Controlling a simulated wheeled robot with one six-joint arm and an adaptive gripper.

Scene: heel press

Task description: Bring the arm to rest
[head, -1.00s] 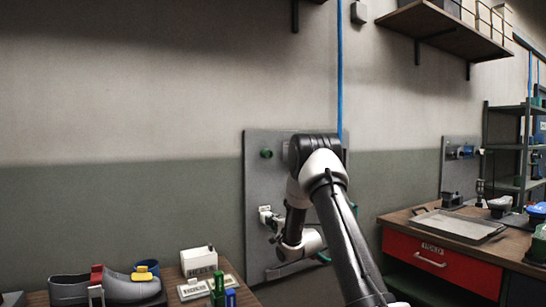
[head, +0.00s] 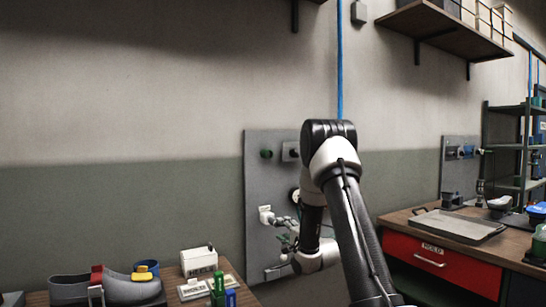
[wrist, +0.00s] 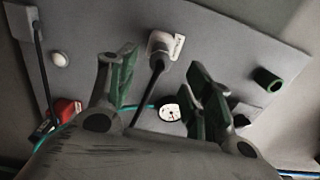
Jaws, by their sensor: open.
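My gripper (wrist: 160,90) is open in the wrist view, its two green-padded fingers spread with nothing held between them. Beyond the fingers is the grey wall panel (wrist: 235,50) with its fittings. In the head view my gripper (head: 284,238) is small and partly lost against the panel (head: 262,190), to the left of my wrist. My arm is bent, its elbow high in front of the panel's right side. I cannot tell from these views how far the fingers are from the panel.
The panel carries a white labelled box (wrist: 165,44), a round gauge (wrist: 169,113), a green knob (wrist: 267,79) and a red part (wrist: 66,107). A bench with a red drawer (head: 440,262) and tray (head: 459,225) stands right. A white box (head: 199,261) sits on the left bench.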

